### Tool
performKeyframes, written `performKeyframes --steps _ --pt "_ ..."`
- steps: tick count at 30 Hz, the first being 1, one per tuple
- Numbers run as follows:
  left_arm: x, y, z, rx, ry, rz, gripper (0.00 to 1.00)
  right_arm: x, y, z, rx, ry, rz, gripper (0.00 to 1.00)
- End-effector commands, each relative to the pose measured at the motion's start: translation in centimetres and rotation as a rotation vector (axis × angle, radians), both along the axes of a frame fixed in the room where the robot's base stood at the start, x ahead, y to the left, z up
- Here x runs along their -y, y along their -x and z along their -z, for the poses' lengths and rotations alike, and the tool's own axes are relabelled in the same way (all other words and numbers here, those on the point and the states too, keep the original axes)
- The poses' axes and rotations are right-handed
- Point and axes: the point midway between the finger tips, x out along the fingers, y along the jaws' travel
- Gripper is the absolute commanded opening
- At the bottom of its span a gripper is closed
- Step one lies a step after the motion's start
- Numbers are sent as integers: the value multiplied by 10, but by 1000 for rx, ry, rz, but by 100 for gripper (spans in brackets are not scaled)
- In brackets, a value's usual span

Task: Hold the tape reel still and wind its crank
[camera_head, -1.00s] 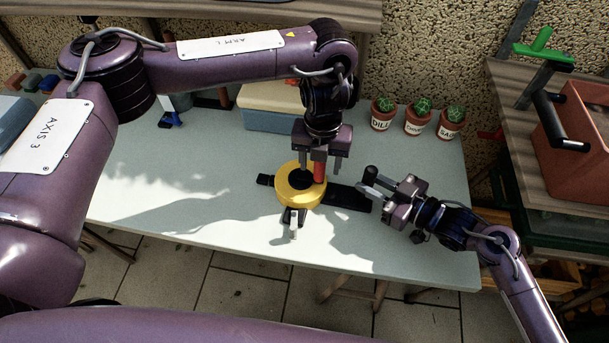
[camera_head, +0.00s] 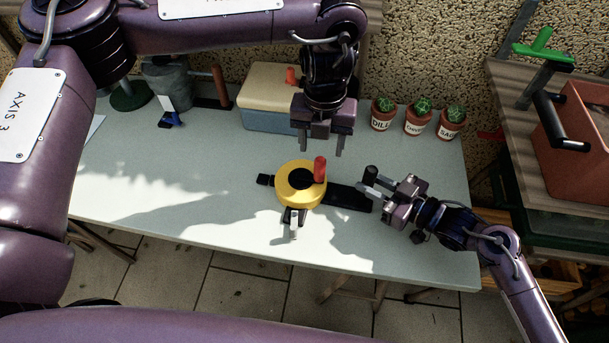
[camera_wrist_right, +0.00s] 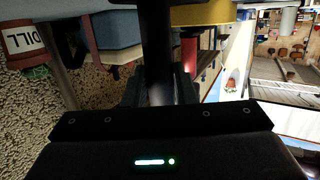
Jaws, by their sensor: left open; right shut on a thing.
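The yellow tape reel (camera_head: 289,197) lies on the pale worktop, with a dark hub in its middle. Its red crank knob (camera_head: 320,169) stands upright at the reel's right rear side. That view also shows the reel's yellow edge (camera_wrist_right: 203,14) and the red knob (camera_wrist_right: 190,55). My left gripper (camera_head: 322,147) is open and empty, above and behind the reel, apart from the knob.
A blue box with a cream lid (camera_head: 272,117) stands behind the reel. Several herb pots (camera_head: 418,121) line the back right. A grey metal can (camera_head: 168,85) stands at back left. The worktop left of the reel is clear.

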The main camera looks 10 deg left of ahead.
Motion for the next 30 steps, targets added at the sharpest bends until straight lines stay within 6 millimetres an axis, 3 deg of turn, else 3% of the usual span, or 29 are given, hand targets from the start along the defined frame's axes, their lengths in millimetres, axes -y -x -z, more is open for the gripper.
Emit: performKeyframes --steps 17,30 --pt "1 0 -16 2 0 1 55 0 0 0 0 0 0 3" --pt "0 0 -101 5 -1 1 55 0 0 0 0 0 0 3"
